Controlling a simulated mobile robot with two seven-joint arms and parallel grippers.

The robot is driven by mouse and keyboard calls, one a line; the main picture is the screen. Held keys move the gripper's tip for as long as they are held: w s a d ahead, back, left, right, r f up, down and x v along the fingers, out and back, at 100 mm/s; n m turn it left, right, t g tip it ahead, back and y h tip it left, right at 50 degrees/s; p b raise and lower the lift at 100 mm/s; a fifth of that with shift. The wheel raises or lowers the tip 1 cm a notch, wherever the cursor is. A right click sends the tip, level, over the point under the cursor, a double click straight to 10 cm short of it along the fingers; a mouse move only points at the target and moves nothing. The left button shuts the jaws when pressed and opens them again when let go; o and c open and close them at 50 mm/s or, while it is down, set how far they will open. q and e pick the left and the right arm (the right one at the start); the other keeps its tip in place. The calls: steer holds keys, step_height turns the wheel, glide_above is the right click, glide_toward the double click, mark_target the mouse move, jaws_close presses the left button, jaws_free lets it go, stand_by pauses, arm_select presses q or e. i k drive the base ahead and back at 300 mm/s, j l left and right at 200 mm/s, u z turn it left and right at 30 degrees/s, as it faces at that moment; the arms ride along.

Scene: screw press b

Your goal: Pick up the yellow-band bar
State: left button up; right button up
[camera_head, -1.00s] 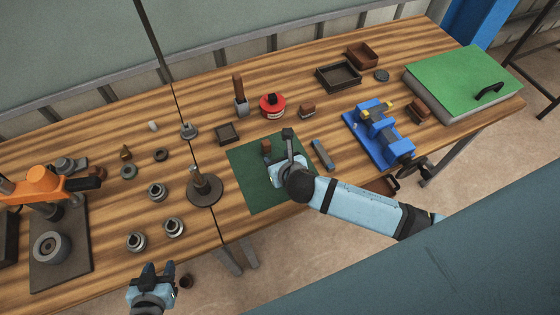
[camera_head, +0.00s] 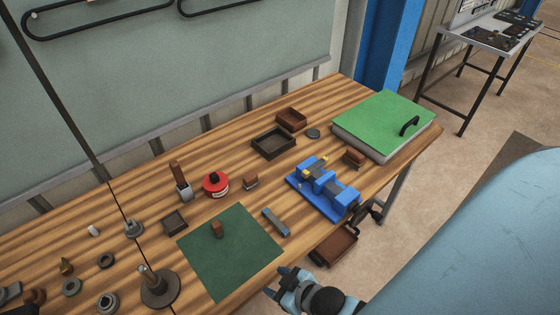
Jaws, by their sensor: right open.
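A short grey-blue bar (camera_head: 275,222) lies on the wood just right of the green mat; I cannot make out a yellow band on it. Yellow parts (camera_head: 318,160) show at the jaws of the blue vise (camera_head: 328,188); I cannot tell whether they belong to a bar or to the vise. My right gripper (camera_head: 277,282) is open and appears empty, by the table's front edge, below and apart from the bar and the vise. My left gripper is out of view.
A red tin (camera_head: 215,185), a dark tray (camera_head: 273,143), a brown box (camera_head: 291,119) and a green case with a handle (camera_head: 385,122) stand behind. A drawer (camera_head: 334,246) hangs below the table's front edge.

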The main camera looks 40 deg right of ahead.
mark_target(307, 173)
steer(key=k+z, duration=0.1)
steer(key=z, duration=1.35)
